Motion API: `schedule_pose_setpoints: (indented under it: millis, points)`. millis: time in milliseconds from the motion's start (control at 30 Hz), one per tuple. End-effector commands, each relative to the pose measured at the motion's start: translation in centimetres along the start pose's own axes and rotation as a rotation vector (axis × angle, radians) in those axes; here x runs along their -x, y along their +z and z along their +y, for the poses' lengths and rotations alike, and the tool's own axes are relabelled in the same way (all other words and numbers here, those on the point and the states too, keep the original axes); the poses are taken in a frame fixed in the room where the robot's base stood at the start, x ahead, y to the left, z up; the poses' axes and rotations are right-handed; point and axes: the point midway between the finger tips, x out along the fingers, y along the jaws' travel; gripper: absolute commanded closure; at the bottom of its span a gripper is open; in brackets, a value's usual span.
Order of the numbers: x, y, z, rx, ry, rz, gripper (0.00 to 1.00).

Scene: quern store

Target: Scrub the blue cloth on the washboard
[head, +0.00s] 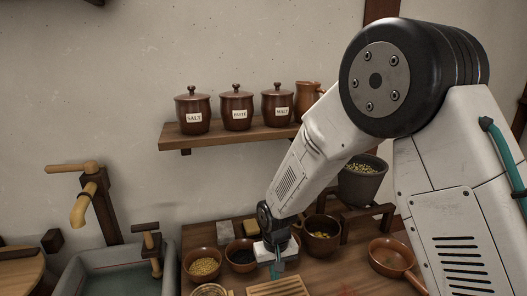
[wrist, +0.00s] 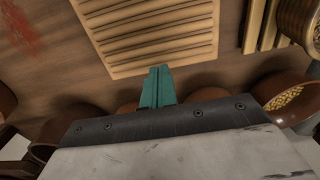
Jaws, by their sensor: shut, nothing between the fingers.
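A ridged wooden board, which looks like the washboard (wrist: 150,42), lies on the table in the wrist view. Its near end also shows at the bottom edge of the head view (head: 279,287). My gripper (head: 275,272) has teal fingers, shut and empty. In the wrist view its fingertips (wrist: 159,70) point at the edge of the board, and I cannot tell their height above it. I see no blue cloth in either view.
Bowls stand around my gripper: one with yellow grain (head: 203,276), one dark inside (head: 240,265), one behind to the right (head: 322,248). A brown pan (head: 386,266) stands right. A basin (head: 120,258) is left. A shelf (head: 225,136) with labelled jars hangs behind.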

Motion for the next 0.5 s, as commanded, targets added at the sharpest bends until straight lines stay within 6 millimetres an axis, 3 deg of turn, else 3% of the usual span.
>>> schedule_pose_setpoints:
  millis: [167,500]
  points:
    - [-0.2,-0.4,0.0,0.0,0.0,0.0,1.0]
    - [-0.4,-3.4,0.0,-0.001,0.0,0.0,1.0]
